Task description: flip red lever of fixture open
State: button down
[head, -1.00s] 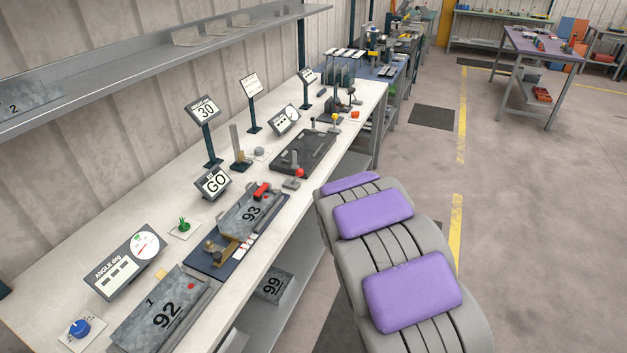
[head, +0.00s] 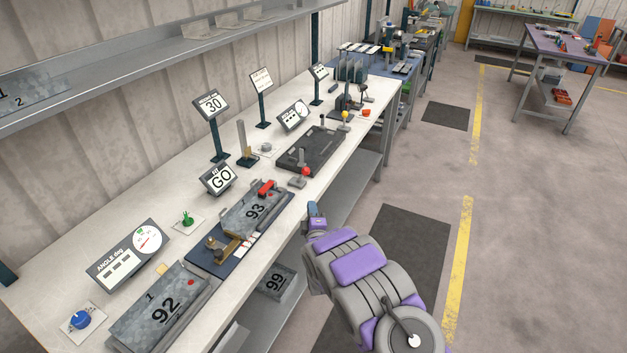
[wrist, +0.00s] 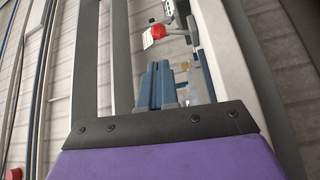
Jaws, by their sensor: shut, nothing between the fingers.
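The fixture (head: 204,259) is a dark blue base on the bench, holding a grey metal part marked 93 (head: 256,211). Its red lever (head: 266,187) lies across the far end of that part. My gripper (head: 313,208) is beside the bench's front edge, right of the fixture and apart from it. In the wrist view the blue-grey fingers (wrist: 156,84) are together and empty. A red rounded thing (wrist: 158,31) shows beyond them; I cannot tell whether it is the red lever or the nearby red knob.
A grey lever with a red ball knob (head: 305,171) stands just beyond the fixture. A GO sign (head: 219,179) stands behind it. A plate marked 92 (head: 164,309) lies at the near end. A lower shelf (head: 262,320) holds a plate marked 99. Floor to the right is clear.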

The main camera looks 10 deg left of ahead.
jog(key=b, duration=0.2)
send_near(305, 174)
jog(key=w, duration=0.3)
jog(key=shift+a+f, duration=0.15)
jog(key=shift+f, duration=0.05)
jog(key=shift+x, duration=0.8)
jog(key=shift+b+x, duration=0.45)
jog(key=shift+x, duration=0.7)
jog(key=shift+a+r, duration=0.15)
